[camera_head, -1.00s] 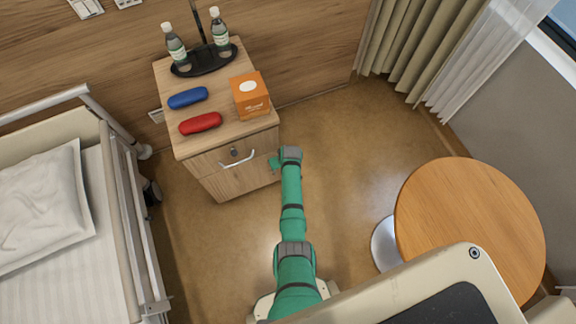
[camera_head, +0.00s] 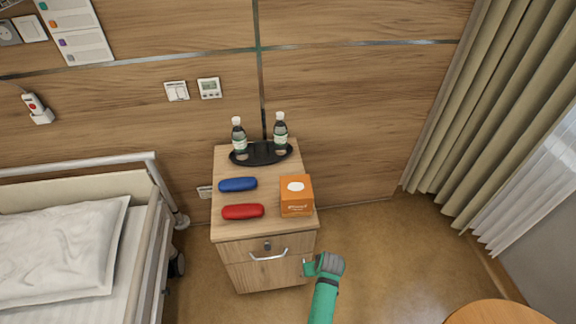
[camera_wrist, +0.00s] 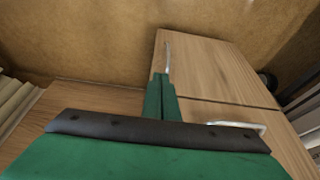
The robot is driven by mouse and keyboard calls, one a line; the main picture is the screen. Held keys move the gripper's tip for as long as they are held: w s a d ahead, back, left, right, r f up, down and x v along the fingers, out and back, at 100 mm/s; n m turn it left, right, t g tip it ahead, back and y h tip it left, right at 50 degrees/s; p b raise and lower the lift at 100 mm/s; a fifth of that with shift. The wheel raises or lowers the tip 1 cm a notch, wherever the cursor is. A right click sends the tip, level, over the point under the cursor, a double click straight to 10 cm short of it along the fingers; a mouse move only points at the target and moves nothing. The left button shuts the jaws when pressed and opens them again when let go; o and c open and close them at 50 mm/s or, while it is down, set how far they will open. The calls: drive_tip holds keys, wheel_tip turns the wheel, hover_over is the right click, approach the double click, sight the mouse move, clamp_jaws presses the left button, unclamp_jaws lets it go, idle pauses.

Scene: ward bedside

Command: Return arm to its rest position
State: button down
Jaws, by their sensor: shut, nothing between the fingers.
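My green arm reaches up from the bottom of the head view. My gripper (camera_head: 309,268) is beside the front right corner of the wooden bedside cabinet (camera_head: 240,252), below its top. In the wrist view my gripper (camera_wrist: 160,78) points down along the cabinet's drawer fronts (camera_wrist: 205,70). Its two green fingers are together with nothing between them. I cannot tell whether it touches the cabinet.
On the cabinet top are a blue case (camera_head: 238,184), a red case (camera_head: 243,211), an orange box (camera_head: 296,196) and a black tray (camera_head: 262,154) with two bottles (camera_head: 239,138). A bed (camera_head: 60,250) stands left, a round table (camera_head: 497,313) lower right. Floor (camera_head: 400,260) between is clear.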

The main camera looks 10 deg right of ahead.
drive_tip(key=s+a+r+t+h, duration=0.1)
drive_tip(key=s+a+t, duration=0.1)
drive_tip(key=s+a, duration=0.55)
drive_tip(key=s+a+r+t, duration=0.25)
drive_tip(key=s+a, duration=0.25)
drive_tip(key=s, duration=0.6)
drive_tip(key=s+a+r+t, duration=0.2)
drive_tip(key=s+r, duration=0.3)
drive_tip(key=r, duration=0.4)
drive_tip(key=s+a+r+t, duration=0.1)
drive_tip(key=s+r+t, duration=0.1)
drive_tip(key=s+r, duration=0.4)
drive_tip(key=s+a+r+t+y, duration=0.1)
drive_tip(key=s+r, duration=0.4)
drive_tip(key=r, duration=0.8)
drive_tip(key=shift+s+a+r+t, duration=0.2)
drive_tip(key=shift+a+r+t, duration=0.1)
drive_tip(key=shift+a+t, duration=0.55)
drive_tip(key=shift+w, duration=0.15)
